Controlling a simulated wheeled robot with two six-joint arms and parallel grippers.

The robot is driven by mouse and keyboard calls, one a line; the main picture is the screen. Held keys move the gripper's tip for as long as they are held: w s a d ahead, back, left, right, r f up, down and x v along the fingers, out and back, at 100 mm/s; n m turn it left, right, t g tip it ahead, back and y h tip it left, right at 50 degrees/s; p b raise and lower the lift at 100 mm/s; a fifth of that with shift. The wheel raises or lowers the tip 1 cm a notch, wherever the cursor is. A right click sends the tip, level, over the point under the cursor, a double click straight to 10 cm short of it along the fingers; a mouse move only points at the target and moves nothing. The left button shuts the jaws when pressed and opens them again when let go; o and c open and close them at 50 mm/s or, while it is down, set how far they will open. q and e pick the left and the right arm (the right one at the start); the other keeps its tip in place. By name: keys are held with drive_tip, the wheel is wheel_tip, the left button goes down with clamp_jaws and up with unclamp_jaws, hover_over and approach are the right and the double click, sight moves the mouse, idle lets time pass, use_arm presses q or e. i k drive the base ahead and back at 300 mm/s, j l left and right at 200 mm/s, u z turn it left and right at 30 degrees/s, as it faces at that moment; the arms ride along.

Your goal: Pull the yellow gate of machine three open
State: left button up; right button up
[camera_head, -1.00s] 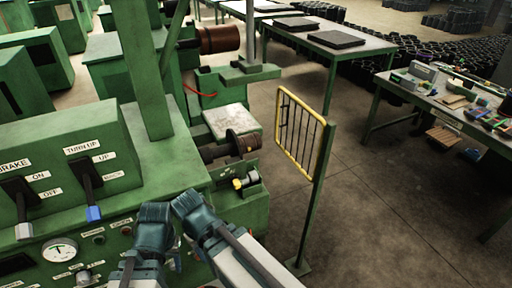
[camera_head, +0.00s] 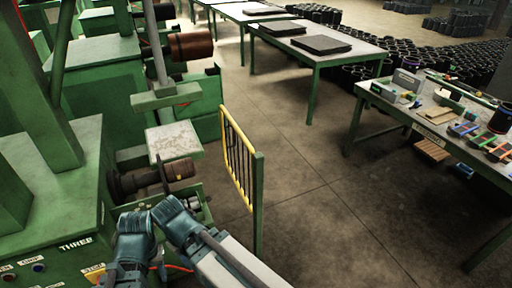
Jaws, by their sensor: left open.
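The yellow gate (camera_head: 224,116) is a yellow frame with dark upright bars, joined to a green post (camera_head: 258,205) at its near right side. It stands upright beside the green machine labelled THREE (camera_head: 75,243), to the right of its dark roller (camera_head: 150,180). I cannot tell surely whether it is open or closed.
A green-legged table (camera_head: 440,135) with tools and parts stands at the right. Another table (camera_head: 350,62) with dark slabs is at the back, beside stacks of black sleeves (camera_head: 350,82). The concrete floor (camera_head: 325,215) right of the gate is clear.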

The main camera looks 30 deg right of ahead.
sight(222, 109)
drive_tip(key=l+u, duration=0.1)
drive_tip(key=l, duration=0.75)
drive_tip(key=k+l+u, duration=0.15)
drive_tip(key=l, duration=0.75)
drive_tip(key=l+u, duration=0.1)
drive_tip(key=l, duration=0.75)
drive_tip(key=i+l+z, duration=0.2)
drive_tip(key=z, duration=0.3)
drive_tip(key=i+l+z, duration=0.2)
drive_tip(key=z, duration=0.25)
drive_tip(key=l, duration=0.1)
